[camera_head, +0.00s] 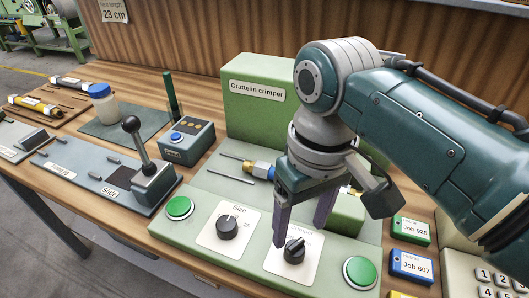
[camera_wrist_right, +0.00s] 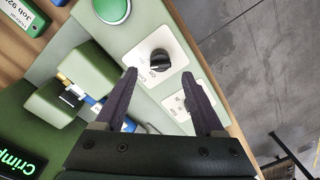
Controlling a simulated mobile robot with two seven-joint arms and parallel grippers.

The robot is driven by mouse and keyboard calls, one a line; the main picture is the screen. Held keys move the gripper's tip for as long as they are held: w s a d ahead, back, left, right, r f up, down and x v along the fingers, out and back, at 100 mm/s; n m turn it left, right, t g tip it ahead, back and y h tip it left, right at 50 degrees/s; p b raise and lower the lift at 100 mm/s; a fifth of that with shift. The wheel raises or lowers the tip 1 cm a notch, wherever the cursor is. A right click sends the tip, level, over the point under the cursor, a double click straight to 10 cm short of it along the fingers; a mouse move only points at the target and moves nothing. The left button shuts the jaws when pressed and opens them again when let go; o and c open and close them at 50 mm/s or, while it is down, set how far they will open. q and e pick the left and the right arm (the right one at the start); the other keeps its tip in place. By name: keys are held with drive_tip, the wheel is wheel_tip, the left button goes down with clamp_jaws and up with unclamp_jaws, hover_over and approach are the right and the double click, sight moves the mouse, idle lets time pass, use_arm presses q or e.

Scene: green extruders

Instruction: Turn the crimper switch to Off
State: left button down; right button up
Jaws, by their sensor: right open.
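The crimper switch (camera_head: 294,250) is a black rotary knob on a white plate on the front of the green Grattelin crimper (camera_head: 256,90). It also shows in the right wrist view (camera_wrist_right: 160,60), with small lettering on its plate, too small to read surely. A light pointer mark shows on the knob. My right gripper (camera_head: 301,232) is open, pointing down above and just behind the knob. In the right wrist view its two dark fingertips (camera_wrist_right: 159,73) are spread to either side of the knob, apparently apart from it. My left gripper is not in view.
A similar Size knob (camera_head: 227,227) sits left of the switch. Green buttons stand at the left (camera_head: 179,208) and right (camera_head: 360,272) of the panel. A slide lever (camera_head: 133,126) rises further left. Job boxes (camera_head: 411,265) and a keypad (camera_head: 490,275) are at right.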

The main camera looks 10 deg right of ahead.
sight(297, 243)
wheel_tip(297, 243, down, 5)
drive_tip(key=shift+a+f+b, duration=0.1)
drive_tip(key=shift+f+b, duration=0.05)
drive_tip(key=shift+b, duration=0.6)
clamp_jaws()
